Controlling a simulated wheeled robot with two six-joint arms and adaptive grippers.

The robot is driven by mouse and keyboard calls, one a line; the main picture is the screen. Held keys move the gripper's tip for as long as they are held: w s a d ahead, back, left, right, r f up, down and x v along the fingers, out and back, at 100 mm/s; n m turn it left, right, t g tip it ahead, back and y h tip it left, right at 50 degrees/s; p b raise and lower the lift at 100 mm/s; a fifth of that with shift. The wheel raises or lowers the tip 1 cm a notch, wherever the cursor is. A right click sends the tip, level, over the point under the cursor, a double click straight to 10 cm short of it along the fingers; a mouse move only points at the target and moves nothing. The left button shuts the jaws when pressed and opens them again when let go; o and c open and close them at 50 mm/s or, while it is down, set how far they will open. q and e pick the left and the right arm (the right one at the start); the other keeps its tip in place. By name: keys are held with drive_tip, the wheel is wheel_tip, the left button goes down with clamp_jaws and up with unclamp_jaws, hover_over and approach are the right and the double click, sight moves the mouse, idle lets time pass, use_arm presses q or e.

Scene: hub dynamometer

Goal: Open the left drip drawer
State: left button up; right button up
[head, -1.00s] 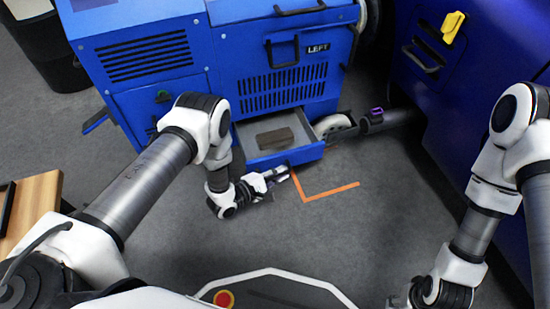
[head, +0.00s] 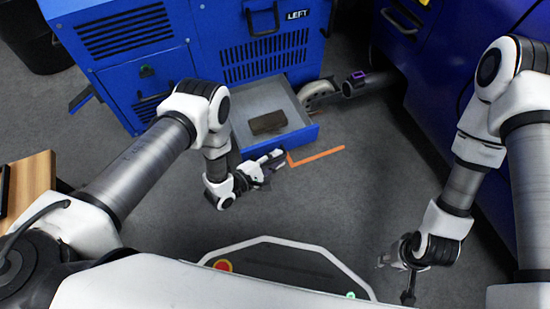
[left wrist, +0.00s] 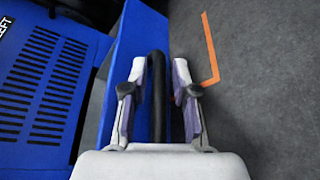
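The left drip drawer (head: 303,137) is a grey tray with a blue front, pulled well out of the low front of the blue cabinet marked LEFT. A brown block (head: 268,122) lies inside it. My left gripper (head: 279,158) is at the drawer's front. Contact at the fingertips is hard to see. My right gripper (head: 392,282) is open and empty, low at the right, away from the drawer.
An orange corner mark (head: 318,156) lies on the grey floor by the drawer. A dark blue machine (head: 450,65) stands at the right. The floor in front of the drawer is clear.

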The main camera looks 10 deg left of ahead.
use_arm(q)
drive_tip(key=v, duration=1.2)
idle(0.3)
